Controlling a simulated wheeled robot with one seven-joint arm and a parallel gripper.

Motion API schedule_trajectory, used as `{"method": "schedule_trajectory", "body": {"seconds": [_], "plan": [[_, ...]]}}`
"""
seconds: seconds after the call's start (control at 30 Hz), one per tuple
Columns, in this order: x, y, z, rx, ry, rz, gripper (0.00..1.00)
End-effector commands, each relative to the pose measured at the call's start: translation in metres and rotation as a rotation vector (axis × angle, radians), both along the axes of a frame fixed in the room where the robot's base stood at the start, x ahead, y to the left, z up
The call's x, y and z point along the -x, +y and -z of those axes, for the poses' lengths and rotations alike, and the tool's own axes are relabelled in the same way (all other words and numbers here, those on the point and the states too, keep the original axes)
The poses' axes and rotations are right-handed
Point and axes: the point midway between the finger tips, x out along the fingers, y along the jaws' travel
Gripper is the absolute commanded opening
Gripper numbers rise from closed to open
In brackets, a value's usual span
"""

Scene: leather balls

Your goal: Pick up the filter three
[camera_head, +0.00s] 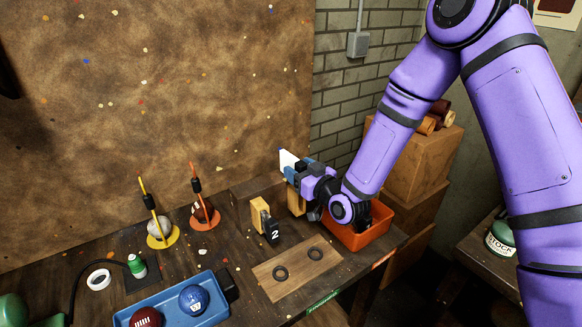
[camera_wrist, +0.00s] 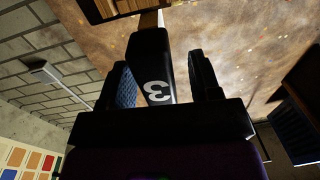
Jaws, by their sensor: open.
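Filter three (camera_wrist: 158,70), a black piece marked with a white 3, stands between the two fingers of my gripper (camera_wrist: 165,80) in the wrist view. The fingers are open, one on each side of it, and a gap shows on the right side. In the head view my gripper (camera_head: 308,183) is at the back right of the bench, beside the orange bin. A tan block (camera_head: 296,203) shows just below it; the numbered part is hidden there by the gripper. A similar filter marked 2 (camera_head: 272,232) stands to its left, apart from it.
An orange bin (camera_head: 372,232) sits close on the right. A wooden board (camera_head: 280,290) with two dark rings lies in front. A blue tray (camera_head: 215,308) with balls and two stands with upright sticks (camera_head: 162,235) are to the left. A brick wall is behind.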

Motion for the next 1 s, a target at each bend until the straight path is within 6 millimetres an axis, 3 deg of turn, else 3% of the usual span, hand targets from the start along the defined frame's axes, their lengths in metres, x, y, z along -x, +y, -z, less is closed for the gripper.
{"method": "schedule_trajectory", "body": {"seconds": [0.3,0.53,0.6,1.0], "plan": [[-0.005,0.0038,-0.0002,0.0,0.0,0.0,0.57],[-0.0048,0.0037,-0.0002,0.0,0.0,0.0,0.07],[-0.0049,0.0038,-0.0003,0.0,0.0,0.0,0.03],[-0.0085,0.0054,-0.005,0.0,-0.001,0.0,0.03]]}}
